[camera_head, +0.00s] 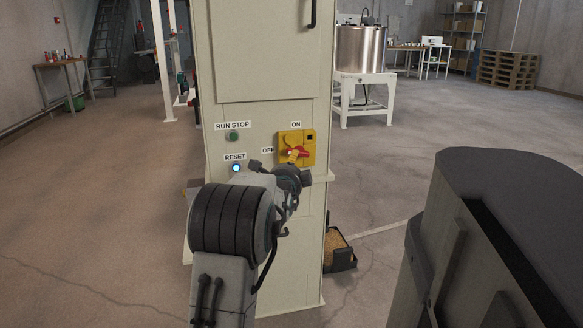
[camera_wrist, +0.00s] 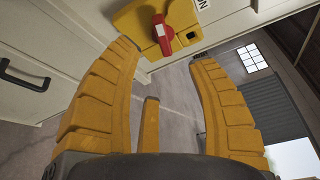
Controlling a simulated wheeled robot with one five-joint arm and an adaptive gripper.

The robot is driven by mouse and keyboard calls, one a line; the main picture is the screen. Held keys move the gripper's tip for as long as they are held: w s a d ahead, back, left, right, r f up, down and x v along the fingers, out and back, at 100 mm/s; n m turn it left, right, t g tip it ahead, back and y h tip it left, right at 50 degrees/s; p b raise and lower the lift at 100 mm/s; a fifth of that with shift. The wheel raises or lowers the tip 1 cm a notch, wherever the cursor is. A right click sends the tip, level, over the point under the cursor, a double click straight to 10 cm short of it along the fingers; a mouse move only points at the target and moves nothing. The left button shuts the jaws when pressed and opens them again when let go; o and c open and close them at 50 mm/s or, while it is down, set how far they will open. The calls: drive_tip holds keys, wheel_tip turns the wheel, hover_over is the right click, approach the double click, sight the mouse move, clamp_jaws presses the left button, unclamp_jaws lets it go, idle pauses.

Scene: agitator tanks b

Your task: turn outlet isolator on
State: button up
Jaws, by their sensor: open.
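The outlet isolator is a yellow plate (camera_head: 290,138) with a red handle (camera_head: 303,152) on the front of the pale cabinet. An ON label is above it and an OFF label is at its left. The handle lies roughly sideways, along the OFF direction. My gripper (camera_head: 293,157) is in front of the plate and partly covers it. In the wrist view my gripper (camera_wrist: 162,54) is open and empty, its yellow fingers spread wide. The red handle (camera_wrist: 161,35) shows centred between and just beyond the fingertips; contact is not visible.
A green RUN STOP button (camera_head: 233,137) and a lit RESET button (camera_head: 236,169) are left of the isolator. A black door handle (camera_head: 311,12) is higher up. A grey bulky object (camera_head: 510,220) stands at the right front.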

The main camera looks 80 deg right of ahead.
drive_tip(key=d+f, duration=0.1)
drive_tip(key=d, duration=1)
drive_tip(key=shift+w, duration=0.2)
idle(0.4)
clamp_jaws()
drive_tip(key=shift+r+p, duration=0.1)
drive_tip(key=shift+p, duration=0.3)
